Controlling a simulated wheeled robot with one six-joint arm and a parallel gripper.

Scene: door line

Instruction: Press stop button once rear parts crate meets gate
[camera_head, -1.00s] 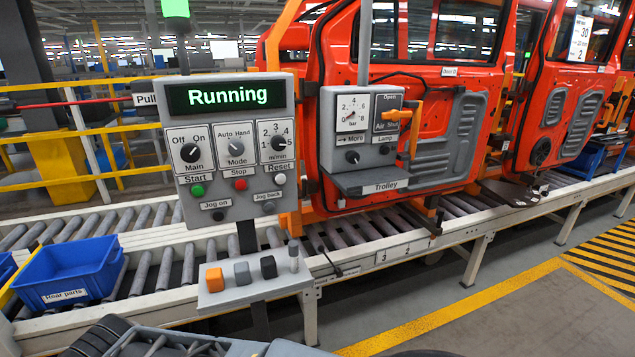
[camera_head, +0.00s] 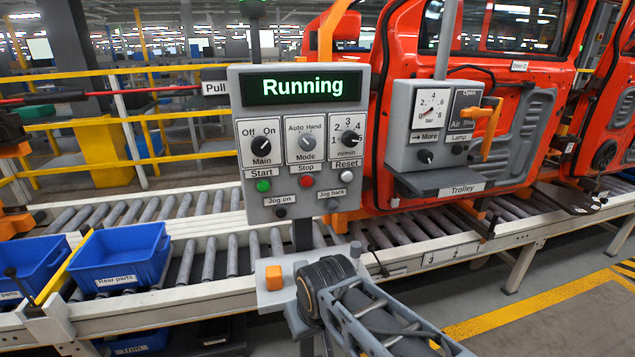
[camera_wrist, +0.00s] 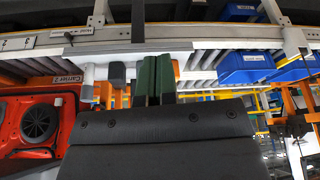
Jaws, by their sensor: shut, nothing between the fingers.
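The control panel (camera_head: 299,140) shows "Running" on its display (camera_head: 303,88). The red stop button (camera_head: 306,181) sits under the "Stop" label, between green start (camera_head: 263,186) and white reset (camera_head: 347,178). The blue Rear parts crate (camera_head: 122,270) is on the roller conveyor, left of the panel. Its left side is close to the sloping yellow gate bar (camera_head: 66,263); I cannot tell whether they touch. The crate also shows in the wrist view (camera_wrist: 243,72). My gripper (camera_wrist: 152,80) has its green fingers together, empty, near the small button box; its fingertips are hidden in the head view.
Another blue crate (camera_head: 28,268) lies beyond the bar. The button box (camera_head: 274,305) with an orange button (camera_head: 274,278) stands below the panel. The trolley box (camera_head: 436,125) and red car doors (camera_head: 400,170) are on the right. Grey floor is clear at lower right.

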